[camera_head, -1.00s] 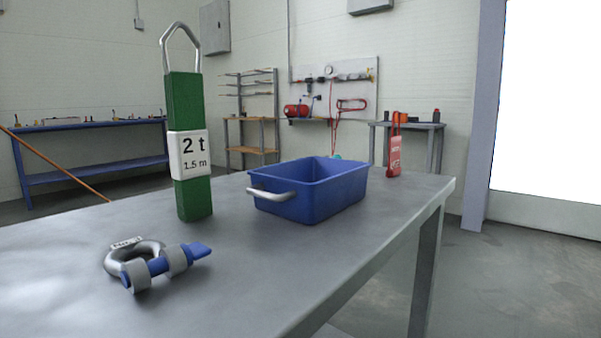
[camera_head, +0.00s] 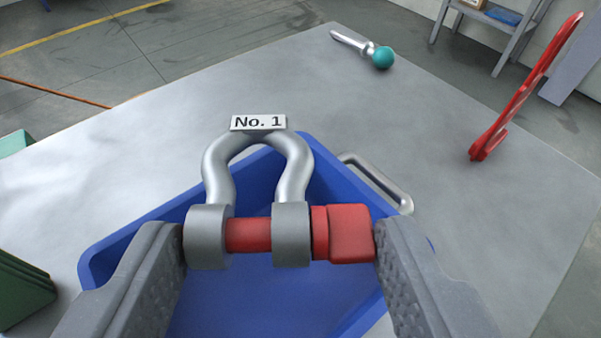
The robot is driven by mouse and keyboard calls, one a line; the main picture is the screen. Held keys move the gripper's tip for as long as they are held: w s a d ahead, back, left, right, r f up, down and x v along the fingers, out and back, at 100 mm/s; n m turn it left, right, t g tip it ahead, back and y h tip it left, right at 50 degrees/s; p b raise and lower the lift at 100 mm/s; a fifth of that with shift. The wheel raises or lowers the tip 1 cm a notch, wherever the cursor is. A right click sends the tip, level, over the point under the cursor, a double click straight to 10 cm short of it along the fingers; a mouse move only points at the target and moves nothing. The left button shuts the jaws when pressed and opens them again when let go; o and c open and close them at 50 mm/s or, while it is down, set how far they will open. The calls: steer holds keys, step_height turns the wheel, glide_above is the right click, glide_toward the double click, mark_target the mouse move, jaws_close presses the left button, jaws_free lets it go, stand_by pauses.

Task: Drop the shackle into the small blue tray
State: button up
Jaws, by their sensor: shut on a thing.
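A grey bow shackle (camera_head: 220,175) with a red pin and a white "No. 1" tag is clamped between the two jaws of my gripper (camera_head: 280,240). The jaws press on the two ends of the pin, and the bow points away from me. The small blue tray (camera_head: 97,262) is below the shackle on the grey table. The shackle overlaps the tray's opening in the picture; its exact height above the tray is hard to tell. The tray's visible floor looks empty, but the shackle and jaws hide part of it.
A metal tool with a teal ball (camera_head: 383,58) lies at the table's far edge. A red hooked object (camera_head: 515,100) is at the right. A green block-like thing (camera_head: 22,290) is at the lower left.

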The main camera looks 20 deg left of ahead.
steer(key=shift+w, duration=0.35)
steer(key=b, duration=0.7)
glide_above(298, 336)
steer(key=f, duration=0.5)
steer(key=shift+s+f, duration=0.35)
steer(key=o, duration=1.2)
steer(key=shift+c, duration=0.2)
steer(key=shift+s+d, duration=0.1)
steer(key=v, duration=1.3)
steer(key=shift+s+p, duration=0.3)
steer(key=shift+r, duration=0.1)
steer(key=shift+d+r, duration=0.1)
